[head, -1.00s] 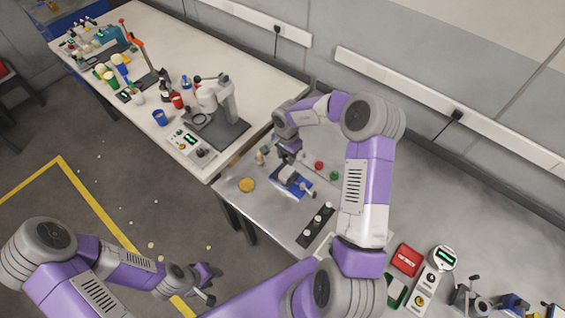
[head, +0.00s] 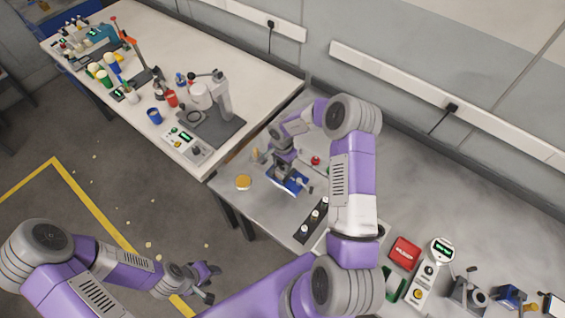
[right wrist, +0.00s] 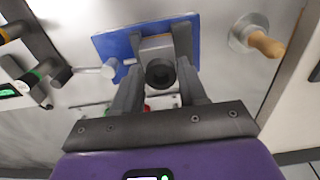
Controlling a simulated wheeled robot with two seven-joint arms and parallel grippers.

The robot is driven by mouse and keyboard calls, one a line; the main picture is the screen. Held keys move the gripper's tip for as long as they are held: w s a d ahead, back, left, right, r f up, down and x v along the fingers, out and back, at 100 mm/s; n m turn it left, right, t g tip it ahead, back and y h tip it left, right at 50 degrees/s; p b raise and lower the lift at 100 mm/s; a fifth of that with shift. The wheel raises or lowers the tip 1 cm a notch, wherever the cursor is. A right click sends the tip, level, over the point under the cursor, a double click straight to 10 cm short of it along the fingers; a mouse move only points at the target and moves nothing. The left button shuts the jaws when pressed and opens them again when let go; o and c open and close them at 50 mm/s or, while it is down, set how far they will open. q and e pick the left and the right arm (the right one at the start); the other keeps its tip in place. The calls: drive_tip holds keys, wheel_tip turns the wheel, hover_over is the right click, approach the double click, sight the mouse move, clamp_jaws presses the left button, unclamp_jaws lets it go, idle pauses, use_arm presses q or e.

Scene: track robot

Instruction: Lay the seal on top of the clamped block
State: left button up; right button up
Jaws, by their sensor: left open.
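A blue clamp (head: 296,187) stands on the grey table, with a lever at its side. In the right wrist view its blue body (right wrist: 112,44) lies under a pale grey block (right wrist: 154,43). A dark round piece with a hole, which I take for the seal (right wrist: 160,73), shows between the fingers of my right gripper (right wrist: 158,38), in line with the block. The fingers seem to close on its sides; whether it touches the block is hidden. In the head view my right gripper (head: 283,171) is over the clamp. My left gripper (head: 208,283) is open and empty above the floor.
A black strip with white pegs (head: 311,221) lies in front. A red box (head: 405,250) and meters are at right. A white bench (head: 262,83) adjoins at left.

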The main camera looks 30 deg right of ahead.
drive_tip(key=o, duration=0.3)
